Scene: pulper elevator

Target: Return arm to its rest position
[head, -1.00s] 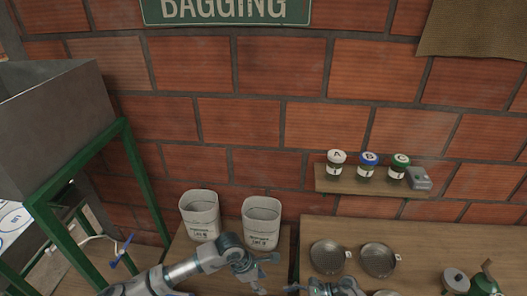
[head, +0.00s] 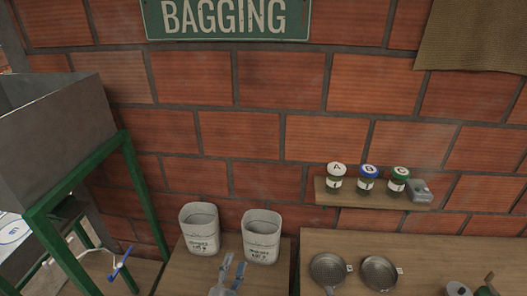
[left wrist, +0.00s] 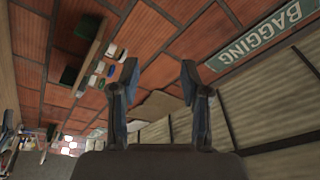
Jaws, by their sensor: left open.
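My left gripper (head: 234,266) shows at the bottom of the head view, in front of the two white bags, with its fingers pointing up. In the left wrist view its two fingers (left wrist: 159,82) are spread wide with nothing between them. That view is tilted, showing the brick wall and the BAGGING sign (left wrist: 255,40). Most of the left arm lies below the head view's edge. My right gripper is not in view.
A left white bag (head: 200,232) and a right white bag (head: 261,240) stand on the low table. A wall shelf (head: 365,196) carries lidded jars. Two pans (head: 328,270) (head: 379,272) lie on the right table. A green-framed metal hopper (head: 60,125) stands at left.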

